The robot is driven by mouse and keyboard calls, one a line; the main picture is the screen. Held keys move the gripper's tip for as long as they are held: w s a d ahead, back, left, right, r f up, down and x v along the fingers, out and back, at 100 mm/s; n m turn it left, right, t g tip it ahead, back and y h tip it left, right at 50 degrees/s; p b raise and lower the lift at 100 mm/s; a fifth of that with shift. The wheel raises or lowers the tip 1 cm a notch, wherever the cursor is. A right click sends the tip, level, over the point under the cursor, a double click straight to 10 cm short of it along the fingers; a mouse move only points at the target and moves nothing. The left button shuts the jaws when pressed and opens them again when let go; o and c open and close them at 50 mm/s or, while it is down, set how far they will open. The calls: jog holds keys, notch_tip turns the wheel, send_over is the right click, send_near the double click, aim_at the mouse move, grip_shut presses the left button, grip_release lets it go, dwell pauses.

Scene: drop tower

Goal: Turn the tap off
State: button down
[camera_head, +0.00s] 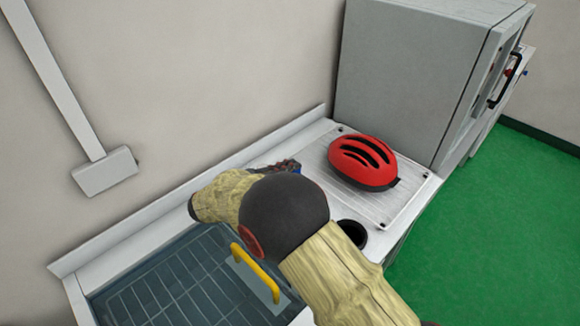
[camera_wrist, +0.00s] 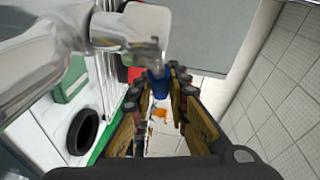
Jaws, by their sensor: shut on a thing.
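The chrome tap (camera_wrist: 45,40) fills the upper left of the wrist view, close to the camera. A blue piece (camera_wrist: 158,86), apparently the tap's handle, sits between my fingertips. My gripper (camera_wrist: 160,82) is shut on it, with one finger on either side. In the head view, my arm hides most of the tap. I cannot tell whether water is running.
A red helmet (camera_head: 363,162) lies on a pale ribbed board (camera_head: 395,208) to the right. A black round opening (camera_head: 353,233) is in front of it. A covered basin (camera_head: 170,285) with a yellow handle (camera_head: 256,272) is at front left. A grey cabinet (camera_head: 405,80) stands behind right.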

jog(key=shift+s+a+f+m+g+h, duration=0.15)
jog(key=shift+s+m+g+h, duration=0.25)
jog(key=shift+m+g, duration=0.3)
jog(key=c, duration=1.7)
grip_release()
jog(key=v, duration=1.2)
jog(key=shift+w+a, duration=0.1)
jog(key=shift+c, duration=0.2)
